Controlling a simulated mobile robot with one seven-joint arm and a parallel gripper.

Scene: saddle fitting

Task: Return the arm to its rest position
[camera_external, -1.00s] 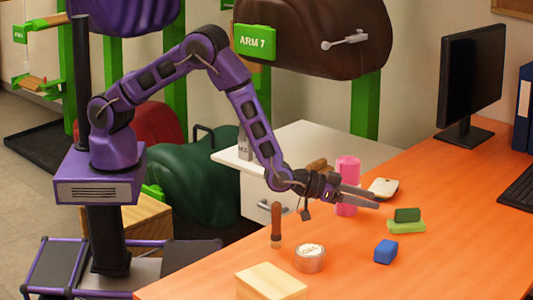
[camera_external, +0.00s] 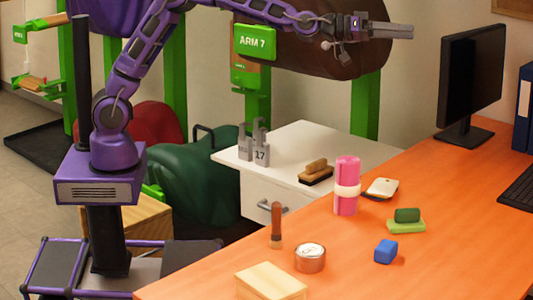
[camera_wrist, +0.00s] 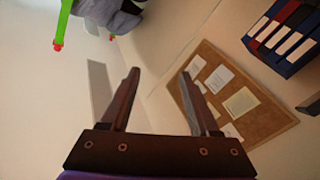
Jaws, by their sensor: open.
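My gripper (camera_external: 390,30) is high above the white cabinet and the orange desk, in front of the brown saddle (camera_external: 300,60). It points to the right, with nothing between its fingers. In the wrist view my gripper (camera_wrist: 160,100) shows two dark fingers standing apart with empty space between them. Behind them are a pale wall and a cork board (camera_wrist: 240,100) with papers. My purple arm reaches up from its column, and its upper bend lies at the top edge of the external view.
The orange desk (camera_external: 440,270) holds a pink roll (camera_external: 346,190), a blue block (camera_external: 386,251), a round tin (camera_external: 310,257), a brush (camera_external: 276,225) and a monitor (camera_external: 470,80).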

